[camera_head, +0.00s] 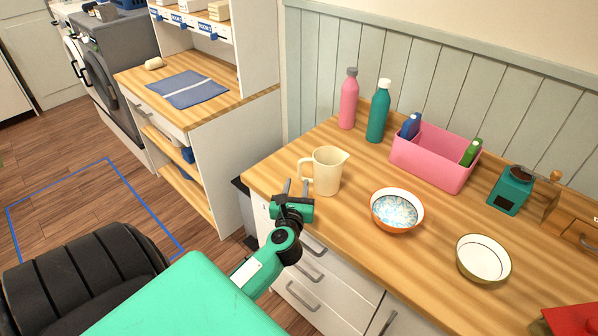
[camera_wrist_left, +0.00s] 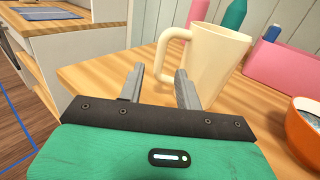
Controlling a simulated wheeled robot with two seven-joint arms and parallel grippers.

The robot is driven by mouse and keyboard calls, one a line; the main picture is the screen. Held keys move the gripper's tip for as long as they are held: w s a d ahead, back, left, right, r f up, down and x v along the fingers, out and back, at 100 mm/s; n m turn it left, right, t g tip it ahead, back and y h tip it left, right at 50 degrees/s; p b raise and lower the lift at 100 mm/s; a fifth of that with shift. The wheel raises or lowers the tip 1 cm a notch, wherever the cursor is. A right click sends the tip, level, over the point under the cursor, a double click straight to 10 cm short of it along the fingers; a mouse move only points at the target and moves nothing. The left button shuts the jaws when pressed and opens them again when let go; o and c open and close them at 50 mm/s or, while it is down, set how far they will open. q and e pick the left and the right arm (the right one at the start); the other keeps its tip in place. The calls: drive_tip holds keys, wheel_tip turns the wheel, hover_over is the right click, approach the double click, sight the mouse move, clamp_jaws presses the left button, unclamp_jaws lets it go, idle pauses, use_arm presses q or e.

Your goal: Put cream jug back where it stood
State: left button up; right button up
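The cream jug (camera_head: 328,172) stands upright on the wooden counter (camera_head: 280,178), near its left front corner. Its handle points left and its spout right. In the left wrist view the jug (camera_wrist_left: 216,62) is just beyond and to the right of my left gripper's fingers, its handle close to the right finger. My left gripper (camera_head: 296,187) is at the counter's front edge, in front of the jug. In the left wrist view its two fingers (camera_wrist_left: 160,88) are apart with nothing between them. My right gripper is not in view.
An orange bowl (camera_head: 396,211) stands right of the jug, then a white bowl (camera_head: 483,259). Behind are a pink bottle (camera_head: 348,100), a teal bottle (camera_head: 378,113) and a pink bin (camera_head: 432,160). A green grinder (camera_head: 511,190) stands at right. A blue mat (camera_head: 187,89) lies on the left bench.

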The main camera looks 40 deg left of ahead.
use_arm(q)
drive_tip(key=shift+b+v, duration=0.3)
drive_tip(key=shift+v, duration=1.5)
